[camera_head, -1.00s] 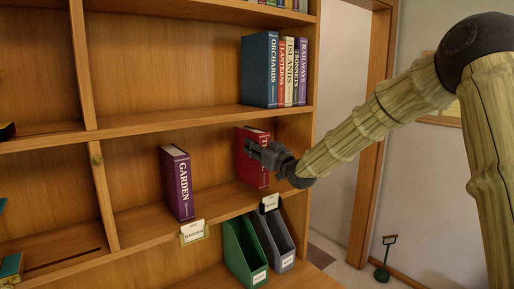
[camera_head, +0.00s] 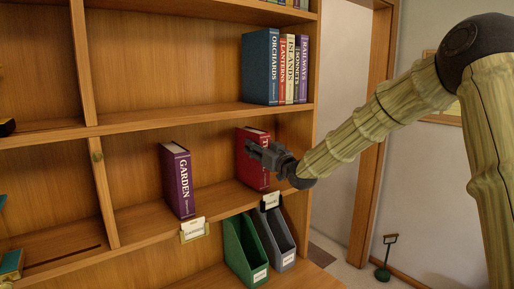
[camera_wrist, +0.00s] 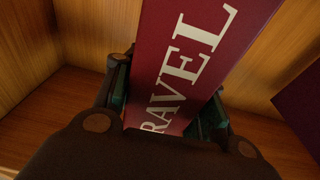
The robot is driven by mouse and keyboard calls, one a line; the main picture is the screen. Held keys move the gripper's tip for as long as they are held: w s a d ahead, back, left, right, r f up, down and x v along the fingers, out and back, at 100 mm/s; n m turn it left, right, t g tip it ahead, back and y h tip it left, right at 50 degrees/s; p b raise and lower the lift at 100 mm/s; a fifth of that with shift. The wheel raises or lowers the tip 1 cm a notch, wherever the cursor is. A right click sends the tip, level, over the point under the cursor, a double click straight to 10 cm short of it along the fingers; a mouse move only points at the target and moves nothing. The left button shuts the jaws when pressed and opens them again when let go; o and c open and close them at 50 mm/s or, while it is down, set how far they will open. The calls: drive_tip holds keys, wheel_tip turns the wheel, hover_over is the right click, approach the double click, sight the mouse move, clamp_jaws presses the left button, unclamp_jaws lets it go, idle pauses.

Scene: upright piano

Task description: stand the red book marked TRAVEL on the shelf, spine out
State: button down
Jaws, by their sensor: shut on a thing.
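The red book marked TRAVEL (camera_head: 249,171) stands upright, or nearly so, in the right part of the middle shelf (camera_head: 150,222). Its lettered spine faces my wrist camera, and the book also fills the middle of the wrist view (camera_wrist: 190,60). My gripper (camera_head: 262,154) is shut on the book, with one finger on each side of the spine. The gripper hides part of the spine in the head view. I cannot tell whether the book's bottom edge touches the shelf board.
A purple GARDEN book (camera_head: 178,181) stands to the left on the same shelf, with a clear gap between. Label holders (camera_head: 194,229) sit on the shelf edge. Green (camera_head: 243,250) and grey (camera_head: 275,240) files stand below. Several books (camera_head: 260,70) stand above.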

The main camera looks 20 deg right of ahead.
drive_tip(key=shift+f+b, duration=0.45)
drive_tip(key=shift+f, duration=0.05)
idle(0.3)
drive_tip(key=c, duration=0.8)
unclamp_jaws()
drive_tip(key=shift+o, duration=0.2)
drive_tip(key=shift+f, duration=0.15)
drive_tip(key=shift+s, duration=0.15)
drive_tip(key=v, duration=1.1)
drive_tip(key=shift+s+d, duration=0.15)
drive_tip(key=shift+s, duration=0.2)
